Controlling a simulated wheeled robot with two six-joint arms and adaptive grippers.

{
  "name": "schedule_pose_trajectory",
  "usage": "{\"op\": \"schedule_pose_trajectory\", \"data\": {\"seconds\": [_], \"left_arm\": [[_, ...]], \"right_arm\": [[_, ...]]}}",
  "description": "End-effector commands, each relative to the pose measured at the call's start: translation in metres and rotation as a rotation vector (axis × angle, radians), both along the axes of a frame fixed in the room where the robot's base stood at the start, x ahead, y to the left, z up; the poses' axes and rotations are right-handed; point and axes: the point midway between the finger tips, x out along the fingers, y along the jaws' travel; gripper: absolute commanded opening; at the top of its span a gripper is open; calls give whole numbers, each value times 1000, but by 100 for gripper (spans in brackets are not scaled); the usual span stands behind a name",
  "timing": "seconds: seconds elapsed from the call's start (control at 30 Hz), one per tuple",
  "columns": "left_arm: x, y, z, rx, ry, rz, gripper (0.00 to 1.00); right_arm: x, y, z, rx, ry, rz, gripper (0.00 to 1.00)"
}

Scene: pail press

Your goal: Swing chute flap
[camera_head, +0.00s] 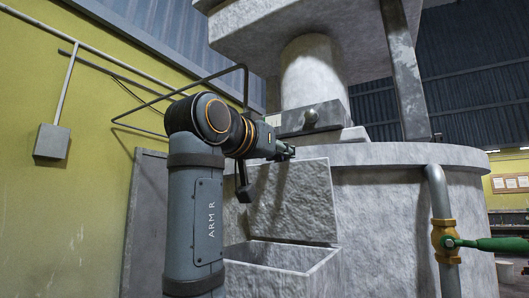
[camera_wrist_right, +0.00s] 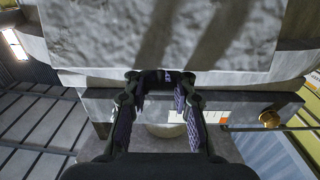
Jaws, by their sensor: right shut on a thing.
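The chute flap (camera_head: 295,200) is a rough, pale grey slab that stands nearly upright above the open chute box (camera_head: 282,256). My right gripper (camera_head: 287,151) is at the flap's upper edge, and my arm comes to it from the left. In the right wrist view, the flap (camera_wrist_right: 165,35) fills the top, and the two fingertips of my right gripper (camera_wrist_right: 160,78) are at its edge, shut on it. The exact contact is small and dark there. My left gripper is not in view.
The chute box joins a large round grey vessel (camera_head: 400,220). A pipe (camera_head: 440,200) with a brass valve and green handle (camera_head: 500,243) stands at right. A yellow wall (camera_head: 60,200) with a grey box (camera_head: 52,141) is at left.

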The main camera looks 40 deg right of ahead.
Motion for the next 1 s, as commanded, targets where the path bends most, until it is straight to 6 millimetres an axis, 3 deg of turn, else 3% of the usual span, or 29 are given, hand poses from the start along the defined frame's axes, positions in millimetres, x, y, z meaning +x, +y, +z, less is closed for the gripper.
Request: {"op": "schedule_pose_trajectory", "data": {"seconds": [0.13, 0.27, 0.3, 0.5, 0.8, 1.0], "left_arm": [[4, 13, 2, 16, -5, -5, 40], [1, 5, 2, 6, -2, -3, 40], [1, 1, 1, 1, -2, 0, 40], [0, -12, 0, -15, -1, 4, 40], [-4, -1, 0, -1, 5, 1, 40], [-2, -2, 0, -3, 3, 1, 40]], "right_arm": [[3, 0, 4, -14, -1, 14, 0], [2, 0, 5, -14, -3, 13, 0], [2, 0, 5, -14, -3, 13, 22], [2, 0, 4, -11, -1, 12, 48], [2, 0, 5, -10, -1, 11, 48], [1, 0, 35, -12, -2, 10, 48]]}}
